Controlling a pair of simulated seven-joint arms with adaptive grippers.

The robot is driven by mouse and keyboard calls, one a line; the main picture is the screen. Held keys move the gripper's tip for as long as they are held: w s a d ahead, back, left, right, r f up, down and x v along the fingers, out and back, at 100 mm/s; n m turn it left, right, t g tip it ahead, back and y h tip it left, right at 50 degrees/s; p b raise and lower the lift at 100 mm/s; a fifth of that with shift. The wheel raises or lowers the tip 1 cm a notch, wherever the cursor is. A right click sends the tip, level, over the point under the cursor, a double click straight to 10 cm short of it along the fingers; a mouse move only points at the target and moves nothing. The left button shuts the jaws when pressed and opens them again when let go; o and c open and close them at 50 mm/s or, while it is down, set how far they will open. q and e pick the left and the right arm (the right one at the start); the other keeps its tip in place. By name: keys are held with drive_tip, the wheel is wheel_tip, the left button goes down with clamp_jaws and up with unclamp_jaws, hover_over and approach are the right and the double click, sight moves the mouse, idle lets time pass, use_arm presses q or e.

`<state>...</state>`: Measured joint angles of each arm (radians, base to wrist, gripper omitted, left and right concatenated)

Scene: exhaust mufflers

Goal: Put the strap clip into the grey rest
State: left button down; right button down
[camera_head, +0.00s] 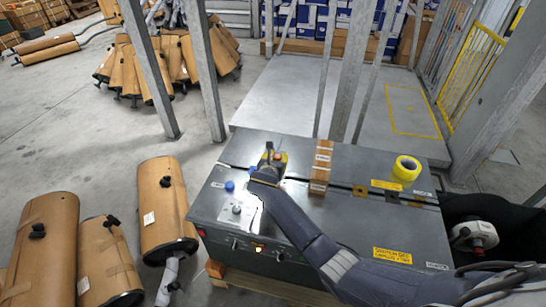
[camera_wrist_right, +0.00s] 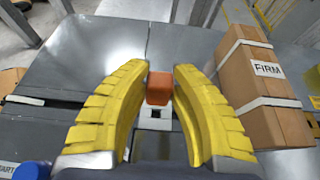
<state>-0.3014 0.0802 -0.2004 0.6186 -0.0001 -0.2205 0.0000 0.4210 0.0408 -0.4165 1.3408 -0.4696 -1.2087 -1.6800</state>
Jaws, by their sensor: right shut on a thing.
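The strap clip (camera_wrist_right: 159,88) shows as a small orange-brown block between the yellow fingertips of my right gripper (camera_wrist_right: 160,85) in the right wrist view. In the head view, my right gripper (camera_head: 270,162) is over the back left part of the dark grey cabinet top, with a bit of orange (camera_head: 279,156) at its tips. It is shut on the clip. A small pale grey piece with a dark square opening (camera_wrist_right: 155,113) shows just below the clip in the wrist view; I cannot tell whether it is the grey rest. My left gripper is out of view.
A brown carton with white bands (camera_head: 321,167) stands right of my right gripper. A yellow tape roll (camera_head: 406,170) lies farther right on the cabinet (camera_head: 340,215). A blue button (camera_head: 230,186) is at left. Brown mufflers (camera_head: 165,205) stand on the floor beside the cabinet.

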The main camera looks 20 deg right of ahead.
drive_tip(key=shift+d, duration=0.2)
idle(0.3)
drive_tip(key=shift+f, duration=2.85)
drive_tip(key=shift+f, duration=0.45)
idle(0.4)
drive_tip(key=c, duration=1.1)
unclamp_jaws()
drive_tip(key=shift+s, duration=0.1)
drive_tip(key=shift+v, duration=6)
drive_tip(key=shift+a, duration=0.1)
